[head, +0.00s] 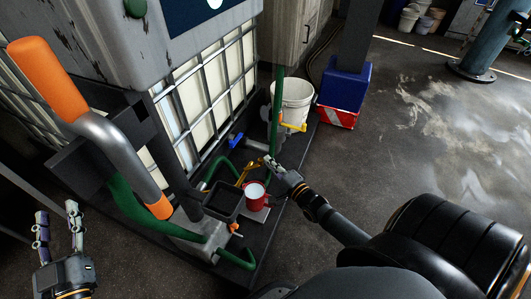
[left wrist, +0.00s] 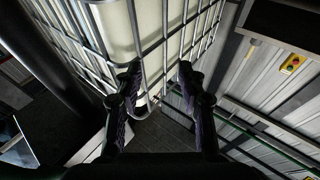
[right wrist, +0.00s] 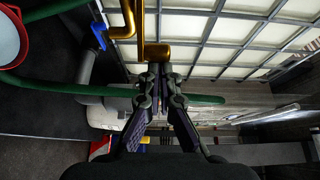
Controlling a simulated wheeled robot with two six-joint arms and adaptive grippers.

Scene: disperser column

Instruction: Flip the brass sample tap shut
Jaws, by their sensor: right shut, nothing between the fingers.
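The brass sample tap (head: 247,173) stands low at the front of the caged tank, behind the red mug (head: 256,197). In the right wrist view its bent brass parts (right wrist: 140,30) are at the top, with a short horizontal end (right wrist: 157,53). My right gripper (head: 271,163) is shut and empty just right of the tap. In the right wrist view its fingertips (right wrist: 160,70) are right by that brass end; I cannot tell if they touch. My left gripper (head: 58,218) is open and empty at lower left, far from the tap, facing cage bars in its own view.
A blue handle (head: 235,141) and green hoses (head: 247,259) are close to the tap. A dark tray (head: 222,204) is left of the mug. A white bucket (head: 294,98) and a yellow handle (head: 293,127) are behind my right gripper. The floor at right is open.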

